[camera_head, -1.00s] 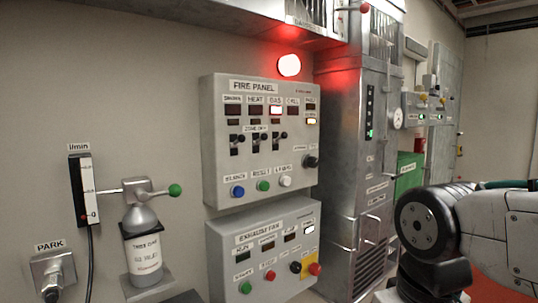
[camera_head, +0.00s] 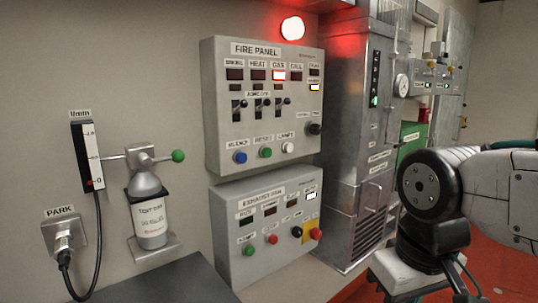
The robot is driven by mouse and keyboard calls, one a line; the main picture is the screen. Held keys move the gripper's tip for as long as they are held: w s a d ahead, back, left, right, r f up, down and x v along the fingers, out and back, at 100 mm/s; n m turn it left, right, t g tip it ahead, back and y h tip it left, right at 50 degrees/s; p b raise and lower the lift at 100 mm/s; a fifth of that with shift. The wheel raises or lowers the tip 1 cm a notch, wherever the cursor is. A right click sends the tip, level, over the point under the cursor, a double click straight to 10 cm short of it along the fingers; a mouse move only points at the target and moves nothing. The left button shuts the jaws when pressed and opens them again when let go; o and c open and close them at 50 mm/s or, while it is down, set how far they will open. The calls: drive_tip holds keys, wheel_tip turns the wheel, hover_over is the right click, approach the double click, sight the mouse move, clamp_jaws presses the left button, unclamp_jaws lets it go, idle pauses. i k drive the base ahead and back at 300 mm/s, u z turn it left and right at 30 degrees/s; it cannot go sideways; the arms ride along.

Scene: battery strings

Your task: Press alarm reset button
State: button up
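The grey fire panel (camera_head: 221,82) hangs on the wall at the centre. Its lower row has a blue button (camera_head: 240,157), a green button (camera_head: 265,152) under a label that seems to read RESET, and a white button (camera_head: 288,147). A window in the gas column (camera_head: 279,76) is lit bright, and a small window at the right (camera_head: 314,87) is lit white. A red alarm lamp (camera_head: 292,28) glows above the panel. My arm shows at the right, well away from the panel. My gripper is out of view.
Below hangs the exhaust fan panel (camera_head: 222,215) with several buttons. A test gas bottle (camera_head: 150,222) on a bracket and a flow meter (camera_head: 88,157) are at left, above a dark surface (camera_head: 175,283). A tall metal cabinet (camera_head: 345,170) stands right of the panels.

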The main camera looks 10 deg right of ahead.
sight(267, 152)
drive_tip(key=k, duration=0.65)
drive_tip(key=z, duration=0.4)
drive_tip(key=i, duration=1.1)
drive_tip(key=z, duration=0.45)
